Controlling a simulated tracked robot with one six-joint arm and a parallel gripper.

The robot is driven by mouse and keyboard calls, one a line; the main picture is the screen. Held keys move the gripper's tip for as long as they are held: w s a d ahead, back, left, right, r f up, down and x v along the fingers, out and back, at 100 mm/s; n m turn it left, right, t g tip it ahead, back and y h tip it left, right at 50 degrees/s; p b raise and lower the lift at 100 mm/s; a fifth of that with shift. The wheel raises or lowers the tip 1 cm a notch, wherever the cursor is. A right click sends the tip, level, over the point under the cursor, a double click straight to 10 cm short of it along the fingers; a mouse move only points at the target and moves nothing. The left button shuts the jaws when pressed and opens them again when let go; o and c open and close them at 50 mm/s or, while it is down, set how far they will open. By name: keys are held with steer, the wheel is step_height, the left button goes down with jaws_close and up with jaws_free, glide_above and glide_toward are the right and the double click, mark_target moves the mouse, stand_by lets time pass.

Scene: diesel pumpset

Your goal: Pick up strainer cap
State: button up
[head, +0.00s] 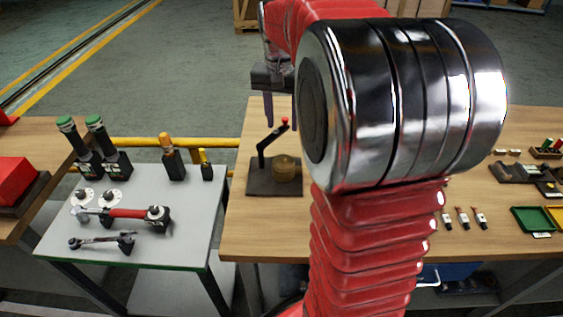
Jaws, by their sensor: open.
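A brass-coloured round piece (285,167) sits on a dark base plate (268,189) on the wooden bench; it may be the strainer cap, but I cannot tell for sure. A black lever with a red knob (284,121) stands on the same plate, just left of the round piece. My gripper (281,122) is open and points down, in the picture above the plate and close to the red knob. My arm hides part of the gripper and the middle of the bench.
Trays (531,219) and small parts lie on the bench's right. A yellow rail (143,142) runs behind the grey table.

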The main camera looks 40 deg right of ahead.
glide_above(283, 156)
steer(key=f, duration=0.5)
steer(key=s+f, duration=0.1)
steer(key=f, duration=0.2)
steer(key=shift+a, duration=0.3)
steer(key=shift+f, duration=0.15)
steer(key=shift+w+d+f, duration=0.1)
steer(key=shift+w+f, duration=0.05)
steer(key=shift+f, duration=1.1)
steer(key=shift+w+d+f, duration=0.1)
steer(key=shift+w+f, duration=0.05)
steer(key=shift+f, duration=1.1)
steer(key=shift+c, duration=0.4)
jaws_close()
